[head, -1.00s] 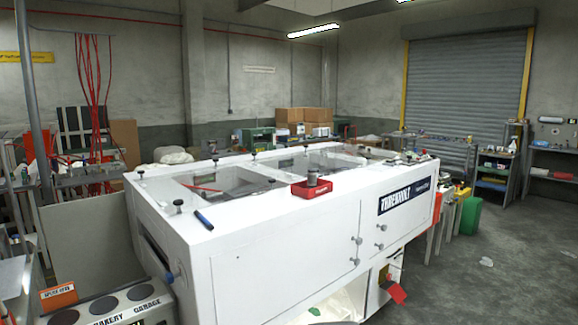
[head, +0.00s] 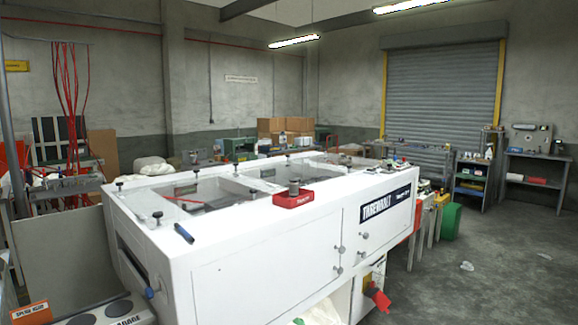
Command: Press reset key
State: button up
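No reset key can be made out in the head view. A large white machine (head: 260,255) with windowed top panels and a dark name label (head: 388,205) fills the middle. Its front has several grey knobs, one of them a knob (head: 340,250) near the door seam. A blue handle (head: 150,292) shows on its left end. My gripper is not in view.
A red tray (head: 293,200) and a dark blue cylinder (head: 184,233) lie on the machine's top. A green bin (head: 451,221) stands beyond its right end. Open grey floor (head: 490,275) lies to the right. Shelves (head: 473,180) stand by the roller shutter (head: 441,95).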

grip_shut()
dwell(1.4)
